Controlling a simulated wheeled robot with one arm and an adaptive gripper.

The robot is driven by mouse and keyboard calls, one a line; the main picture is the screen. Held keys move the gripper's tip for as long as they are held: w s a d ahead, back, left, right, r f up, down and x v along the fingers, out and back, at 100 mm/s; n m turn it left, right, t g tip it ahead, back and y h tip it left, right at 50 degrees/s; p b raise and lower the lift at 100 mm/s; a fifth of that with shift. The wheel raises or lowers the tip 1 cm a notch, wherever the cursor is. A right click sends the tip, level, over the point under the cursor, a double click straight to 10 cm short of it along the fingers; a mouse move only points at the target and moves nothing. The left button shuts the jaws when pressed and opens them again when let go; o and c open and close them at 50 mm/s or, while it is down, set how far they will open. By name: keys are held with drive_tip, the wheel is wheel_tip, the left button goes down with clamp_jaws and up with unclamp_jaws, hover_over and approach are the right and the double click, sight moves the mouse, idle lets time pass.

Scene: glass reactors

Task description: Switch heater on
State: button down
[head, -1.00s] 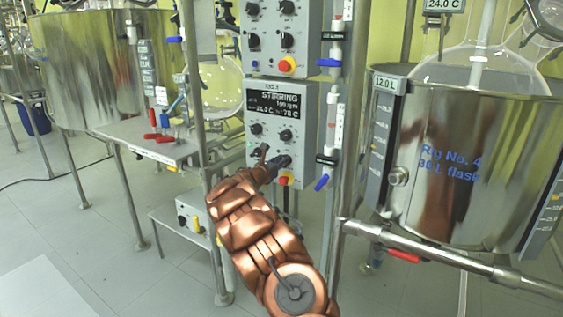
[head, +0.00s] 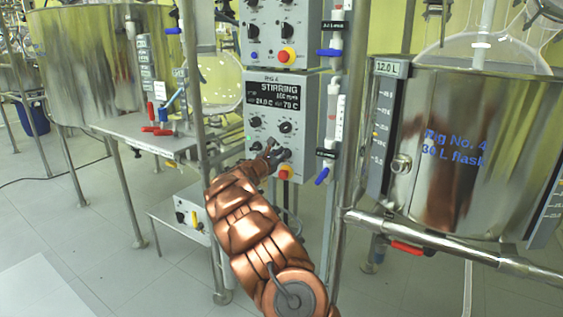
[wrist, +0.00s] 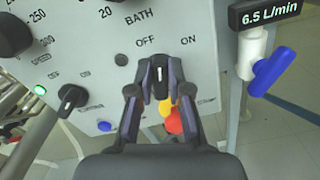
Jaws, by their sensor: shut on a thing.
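The grey control box (head: 315,110) of the rig has a lit display reading STIRRING. In the wrist view its lower panel (wrist: 205,70) carries the label BATH with OFF and ON under it. Below those words is a black rotary switch (wrist: 160,82) with a white mark, seen between my fingers. My gripper (wrist: 160,68) is shut on this switch, one finger on each side. The white mark looks nearly upright, between the OFF and ON labels; I cannot tell which setting it is at. In the head view my gripper (head: 274,155) is at the box's lower right, and hides the switch.
A second small black switch (wrist: 71,99) and a green lamp (wrist: 40,90) are to the left. A blue-handled valve (wrist: 272,73) is to the right. A steel bath (head: 440,150) stands right of the box.

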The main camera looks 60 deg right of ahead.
drive_tip(key=m+b, duration=0.5)
drive_tip(key=b, duration=0.2)
drive_tip(key=m+b, duration=0.3)
drive_tip(key=shift+s+f+m, duration=0.3)
drive_tip(key=shift+s+f, duration=0.1)
drive_tip(key=shift+b, duration=0.35)
drive_tip(key=c, duration=1.1)
unclamp_jaws()
drive_tip(key=shift+r, duration=0.1)
drive_tip(key=a, duration=1.2)
drive_tip(key=shift+s, duration=0.25)
